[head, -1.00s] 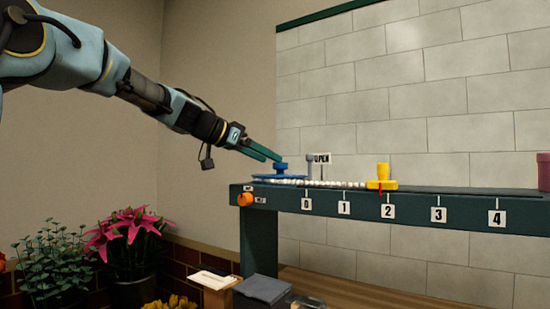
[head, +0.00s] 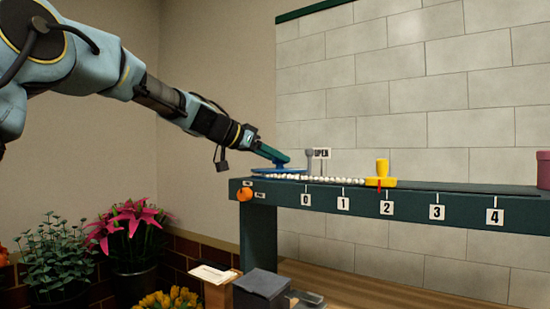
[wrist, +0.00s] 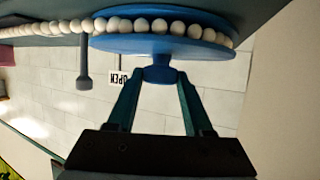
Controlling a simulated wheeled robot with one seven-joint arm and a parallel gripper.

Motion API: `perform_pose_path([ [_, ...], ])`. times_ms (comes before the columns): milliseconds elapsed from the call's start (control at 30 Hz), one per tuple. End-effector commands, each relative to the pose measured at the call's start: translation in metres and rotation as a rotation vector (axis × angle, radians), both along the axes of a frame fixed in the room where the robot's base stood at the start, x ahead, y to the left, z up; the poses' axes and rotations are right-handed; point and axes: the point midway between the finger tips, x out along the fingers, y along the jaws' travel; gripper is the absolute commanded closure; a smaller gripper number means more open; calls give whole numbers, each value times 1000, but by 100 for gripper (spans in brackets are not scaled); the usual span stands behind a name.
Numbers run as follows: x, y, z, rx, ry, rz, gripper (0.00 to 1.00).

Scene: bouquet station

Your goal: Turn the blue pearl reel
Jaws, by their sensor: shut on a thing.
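The blue pearl reel (head: 276,171) lies flat at the left end of the dark green numbered rail. In the wrist view the reel (wrist: 165,43) shows as a wide blue disc with white pearls along its rim and a small knob (wrist: 160,74). My gripper (head: 281,160) is shut on that knob, a finger on each side. The pearl string (head: 330,180) runs from the reel to a yellow slider (head: 381,175). The knob is mostly hidden by my fingers in the head view.
A grey post (head: 309,160) and an OPEN sign (head: 321,153) stand just right of the reel. An orange knob (head: 244,194) is on the rail's front left. A pink container (head: 543,170) stands at the far right. Flowers (head: 128,230) stand below left.

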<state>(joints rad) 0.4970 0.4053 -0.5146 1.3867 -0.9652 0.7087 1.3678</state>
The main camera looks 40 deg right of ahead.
Motion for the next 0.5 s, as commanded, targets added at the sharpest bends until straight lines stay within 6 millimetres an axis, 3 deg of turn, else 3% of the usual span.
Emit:
perform_pose_path([
  [33,0,0,0,0,0,0,64],
  [367,0,0,0,0,0,0,100],
  [500,0,0,0,0,0,0,100],
])
